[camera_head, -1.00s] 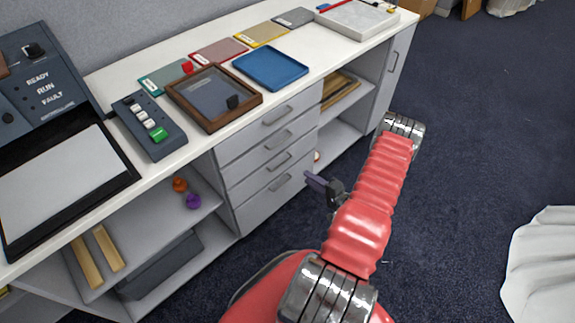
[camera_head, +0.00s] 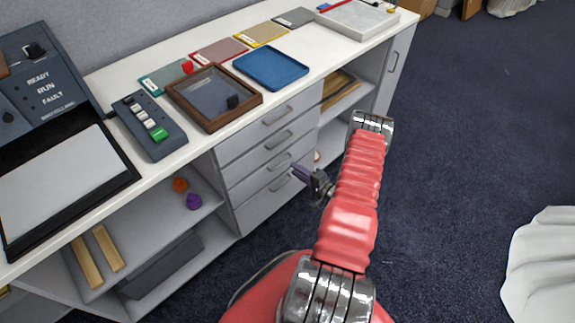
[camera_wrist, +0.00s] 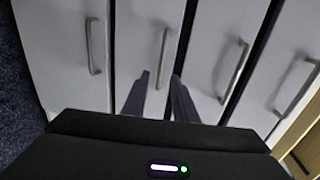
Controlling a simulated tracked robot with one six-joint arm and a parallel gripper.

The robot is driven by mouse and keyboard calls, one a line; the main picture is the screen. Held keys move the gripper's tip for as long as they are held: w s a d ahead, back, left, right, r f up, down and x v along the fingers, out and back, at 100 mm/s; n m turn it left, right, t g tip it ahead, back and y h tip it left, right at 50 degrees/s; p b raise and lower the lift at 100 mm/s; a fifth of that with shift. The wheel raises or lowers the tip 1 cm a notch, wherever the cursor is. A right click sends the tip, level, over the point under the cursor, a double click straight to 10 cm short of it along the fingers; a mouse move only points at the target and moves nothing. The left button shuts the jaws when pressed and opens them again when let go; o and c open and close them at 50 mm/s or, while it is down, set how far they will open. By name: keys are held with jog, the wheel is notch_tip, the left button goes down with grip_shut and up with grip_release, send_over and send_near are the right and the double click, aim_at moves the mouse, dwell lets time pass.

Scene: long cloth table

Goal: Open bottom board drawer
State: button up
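A grey cabinet under the white tabletop has a stack of drawers, each with a bar handle. The bottom drawer (camera_head: 262,208) looks closed; its handle (camera_head: 279,182) shows behind my gripper's tip. In the wrist view the drawers appear turned sideways, with the bottom drawer (camera_wrist: 60,75) at the left beside the carpet and its handle (camera_wrist: 92,46) clear of my fingers. My gripper (camera_head: 297,170) is in front of the lower drawers. In the wrist view my gripper (camera_wrist: 160,76) has its fingers apart and empty, pointing toward the handle (camera_wrist: 163,58) of the drawer above the bottom one.
A wooden-framed tray (camera_head: 205,122) and blue tray (camera_head: 270,68) lie on the tabletop. Carpet (camera_head: 470,160) is clear to the right, with white cloth (camera_head: 545,265) at the edge.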

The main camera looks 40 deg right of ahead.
jog(key=x, duration=0.6)
jog(key=shift+c, duration=0.5)
grip_shut()
jog(key=shift+f, duration=0.1)
dwell(0.8)
